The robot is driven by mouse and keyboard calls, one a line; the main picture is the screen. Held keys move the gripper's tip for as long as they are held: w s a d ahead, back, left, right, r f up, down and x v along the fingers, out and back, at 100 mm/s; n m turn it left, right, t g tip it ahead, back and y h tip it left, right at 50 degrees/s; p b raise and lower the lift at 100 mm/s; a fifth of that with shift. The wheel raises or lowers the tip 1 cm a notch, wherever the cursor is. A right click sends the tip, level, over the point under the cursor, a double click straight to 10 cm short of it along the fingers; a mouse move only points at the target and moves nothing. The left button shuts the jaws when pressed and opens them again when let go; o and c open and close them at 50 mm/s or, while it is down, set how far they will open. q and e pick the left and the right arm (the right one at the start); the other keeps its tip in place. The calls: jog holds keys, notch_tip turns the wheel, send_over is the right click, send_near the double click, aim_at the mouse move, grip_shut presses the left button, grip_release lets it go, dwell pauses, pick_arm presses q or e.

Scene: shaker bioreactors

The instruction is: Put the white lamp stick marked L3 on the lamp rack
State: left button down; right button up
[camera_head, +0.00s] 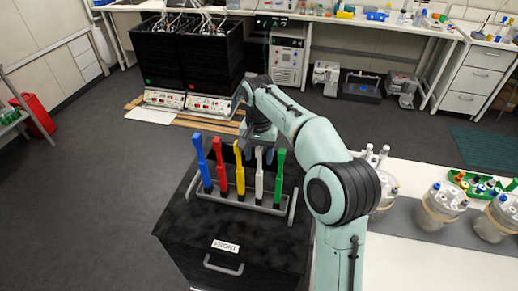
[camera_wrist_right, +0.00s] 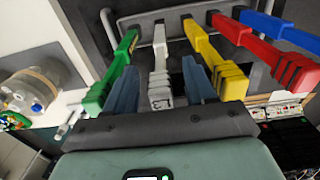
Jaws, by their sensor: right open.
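The white lamp stick (camera_head: 259,174) stands upright among the coloured sticks in the grey lamp rack (camera_head: 243,204) on top of a black box. In the wrist view the white stick (camera_wrist_right: 160,70) lies between my two fingers and carries a small dark mark that I cannot read clearly. My right gripper (camera_head: 258,149) reaches in from behind the rack. It is open, with one finger on each side of the white stick (camera_wrist_right: 160,95), and gaps show between stick and fingers. The left gripper is out of view.
Blue (camera_head: 202,160), red (camera_head: 221,165) and yellow (camera_head: 239,170) sticks stand left of the white one; a green stick (camera_head: 279,175) stands right. The black box (camera_head: 190,219) has a FRONT label. Bags and vessels (camera_head: 440,203) stand on the white bench at right.

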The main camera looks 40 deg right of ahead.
notch_tip(320, 180, up, 6)
jog(key=shift+w+p, duration=0.1)
jog(key=shift+p, duration=0.6)
notch_tip(320, 180, up, 6)
jog(key=shift+r, duration=0.1)
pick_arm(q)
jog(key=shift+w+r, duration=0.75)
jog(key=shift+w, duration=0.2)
pick_arm(e)
jog(key=shift+r, duration=0.55)
